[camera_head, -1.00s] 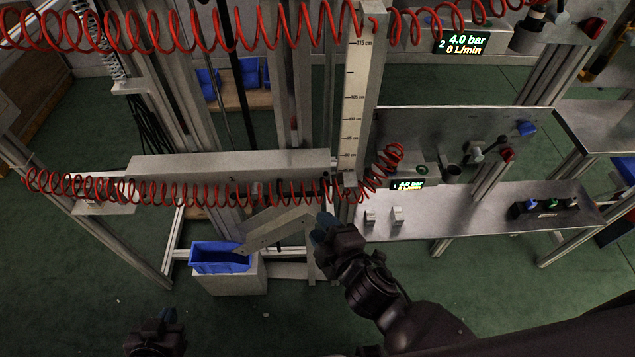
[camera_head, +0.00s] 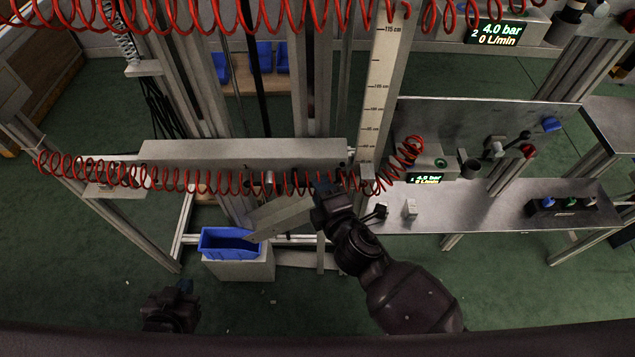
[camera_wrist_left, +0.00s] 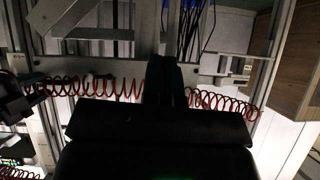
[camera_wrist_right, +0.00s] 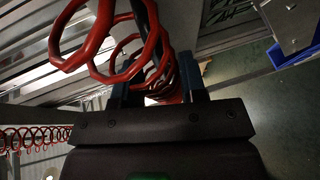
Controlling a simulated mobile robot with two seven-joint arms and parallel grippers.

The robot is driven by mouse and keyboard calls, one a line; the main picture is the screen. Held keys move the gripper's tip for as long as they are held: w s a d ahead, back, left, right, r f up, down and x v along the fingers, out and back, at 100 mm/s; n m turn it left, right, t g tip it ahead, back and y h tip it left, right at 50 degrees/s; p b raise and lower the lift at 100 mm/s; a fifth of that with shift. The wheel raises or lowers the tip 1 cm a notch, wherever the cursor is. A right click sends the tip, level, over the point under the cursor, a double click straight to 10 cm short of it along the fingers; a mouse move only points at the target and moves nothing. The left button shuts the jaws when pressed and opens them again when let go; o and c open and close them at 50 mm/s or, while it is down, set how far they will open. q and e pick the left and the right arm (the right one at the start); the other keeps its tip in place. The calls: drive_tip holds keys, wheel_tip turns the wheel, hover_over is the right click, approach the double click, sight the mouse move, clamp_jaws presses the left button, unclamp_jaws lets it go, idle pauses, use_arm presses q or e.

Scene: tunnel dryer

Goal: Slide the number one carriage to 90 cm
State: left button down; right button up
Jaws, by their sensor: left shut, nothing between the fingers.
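The number one carriage appears to be the long grey horizontal beam (camera_head: 240,152), with a red coiled hose (camera_head: 215,182) along its front. A white vertical scale with centimetre marks (camera_head: 380,85) stands at its right end; 115 cm is at the top and the lower marks are small. My right gripper (camera_head: 322,186) is just below the beam's right end. In the right wrist view its blue fingers (camera_wrist_right: 152,92) stand apart, with red coils just beyond; whether they touch anything is unclear. My left gripper (camera_head: 180,290) is shut and empty, low at the left, pointing at the frame (camera_wrist_left: 165,80).
A display numbered 2 (camera_head: 497,32) reads 4.0 bar, 0 L/min; a lower display (camera_head: 426,177) sits beside the scale. A metal shelf (camera_head: 470,208) with small blocks and knobs lies right. A blue bin (camera_head: 230,243) stands below the beam. Green floor is open at front left.

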drive_tip(key=shift+x, duration=1.4)
clamp_jaws()
